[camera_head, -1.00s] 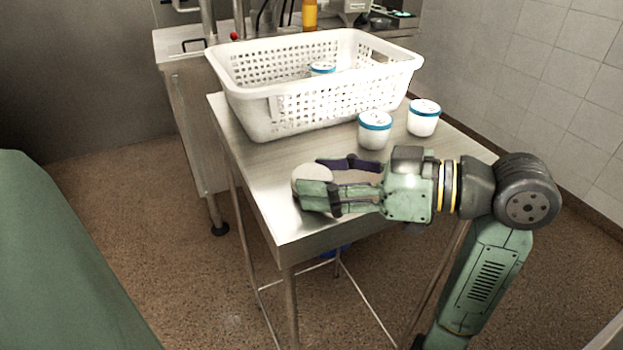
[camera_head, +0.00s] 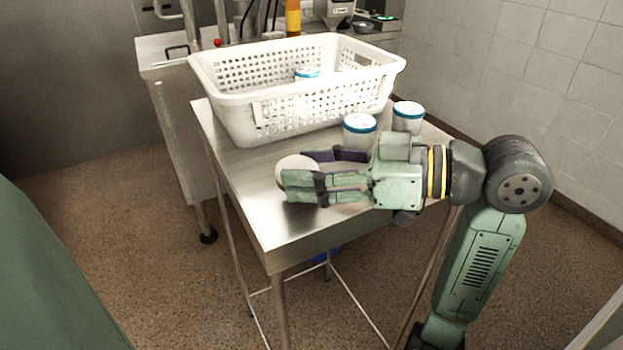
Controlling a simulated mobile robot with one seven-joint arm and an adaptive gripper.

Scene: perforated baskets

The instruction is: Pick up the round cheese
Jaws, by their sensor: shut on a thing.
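The round cheese (camera_head: 291,165) is a pale white disc near the front left part of the metal table (camera_head: 262,215). My gripper (camera_head: 303,172) reaches in from the right and is shut on the cheese. One green finger is in front of the cheese and a dark finger is behind it. The near finger hides the lower part of the cheese. I cannot tell whether the cheese touches the table or is held just above it.
A white perforated basket (camera_head: 240,118) stands at the back of the table with a blue-rimmed tub (camera_head: 307,73) in it. Two more tubs (camera_head: 359,131) (camera_head: 407,117) stand right of the basket, just behind my gripper. The table's front left corner is clear.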

